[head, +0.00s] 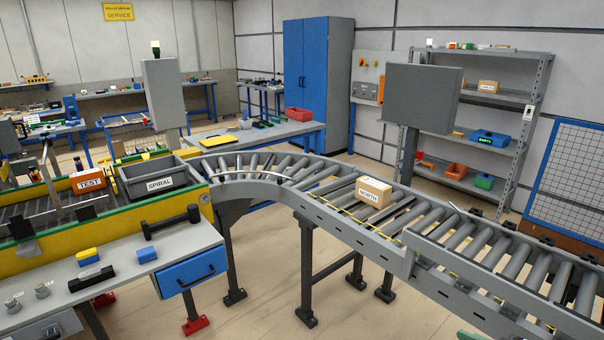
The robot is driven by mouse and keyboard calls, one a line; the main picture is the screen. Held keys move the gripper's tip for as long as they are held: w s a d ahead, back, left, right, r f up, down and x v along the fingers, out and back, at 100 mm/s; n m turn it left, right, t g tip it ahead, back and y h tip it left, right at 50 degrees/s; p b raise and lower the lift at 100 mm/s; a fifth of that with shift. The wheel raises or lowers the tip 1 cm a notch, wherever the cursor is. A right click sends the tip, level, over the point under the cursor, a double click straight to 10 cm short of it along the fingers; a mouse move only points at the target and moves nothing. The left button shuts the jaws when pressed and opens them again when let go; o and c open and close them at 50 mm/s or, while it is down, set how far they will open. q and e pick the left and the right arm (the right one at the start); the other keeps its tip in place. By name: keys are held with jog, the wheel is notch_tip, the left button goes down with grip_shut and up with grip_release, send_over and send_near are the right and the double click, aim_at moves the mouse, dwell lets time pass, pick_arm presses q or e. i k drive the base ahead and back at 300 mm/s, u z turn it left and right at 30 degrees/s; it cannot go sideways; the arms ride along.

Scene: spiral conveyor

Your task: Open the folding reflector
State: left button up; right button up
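I cannot make out for sure which thing is the folding reflector. Neither of my grippers shows in the head view.
A curved roller conveyor (325,210) carries a cardboard box (373,192). A grey SPIRAL bin (157,178) and an orange TEST box (87,182) stand on the left conveyor. The near bench has a blue drawer (190,273). Open floor (265,285) lies between the conveyor legs.

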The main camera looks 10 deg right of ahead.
aim_at(20, 228)
jog(key=u, duration=0.05)
jog(key=i, duration=1.15)
jog(key=u, duration=0.8)
jog(key=i, duration=1.6)
jog(key=u, duration=1.85)
jog(key=i, duration=0.6)
jog(key=u, duration=0.6)
